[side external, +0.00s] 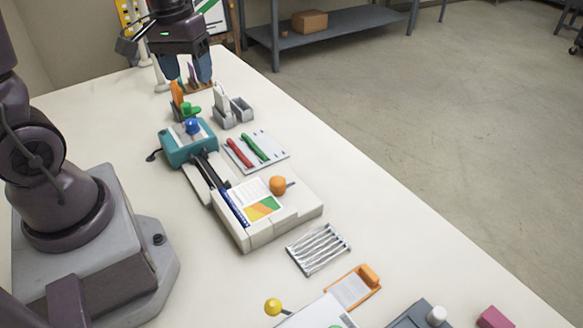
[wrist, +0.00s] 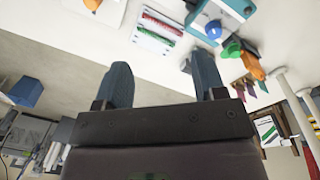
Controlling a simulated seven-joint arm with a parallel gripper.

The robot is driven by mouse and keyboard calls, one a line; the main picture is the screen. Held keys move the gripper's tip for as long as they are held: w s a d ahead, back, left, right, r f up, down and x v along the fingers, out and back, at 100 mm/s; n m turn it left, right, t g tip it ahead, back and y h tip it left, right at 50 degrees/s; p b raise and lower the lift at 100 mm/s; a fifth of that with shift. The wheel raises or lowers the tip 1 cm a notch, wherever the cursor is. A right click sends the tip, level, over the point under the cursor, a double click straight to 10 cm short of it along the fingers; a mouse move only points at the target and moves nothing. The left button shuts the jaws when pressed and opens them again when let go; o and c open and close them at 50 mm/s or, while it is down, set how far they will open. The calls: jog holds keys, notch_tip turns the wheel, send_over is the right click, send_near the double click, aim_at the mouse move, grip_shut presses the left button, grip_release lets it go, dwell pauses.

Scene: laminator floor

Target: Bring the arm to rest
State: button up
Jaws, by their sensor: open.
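My gripper (side external: 188,77) is at the back of the white table (side external: 105,125) in the side external view, raised over its far end. Its two blue fingers point down, spread apart, with nothing between them. In the wrist view the open fingers of my gripper (wrist: 162,64) reach up the picture, and the gap between them is empty. The teal-ended laminator (side external: 297,207) lies nearer the camera than my gripper, with a printed sheet and an orange knob on top.
Orange and green items and a grey holder (side external: 242,108) stand just below and in front of my gripper. A tray with red and green pens (side external: 254,148), a wire rack (side external: 318,249) and an orange clipboard (side external: 353,289) lie on the table. White posts (wrist: 290,97) rise near the gripper.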

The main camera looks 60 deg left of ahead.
jog(key=s+d+r+m+t, duration=0.2)
jog(key=s+d+r+m, duration=0.1)
jog(key=d, duration=0.3)
jog(key=s+d+r+m+t, duration=0.2)
jog(key=s+d+r+m, duration=0.1)
jog(key=d+r, duration=0.3)
jog(key=shift+d+r+m+t+y, duration=0.2)
jog(key=shift+d+m+t+y, duration=0.15)
jog(key=shift+d+m, duration=0.4)
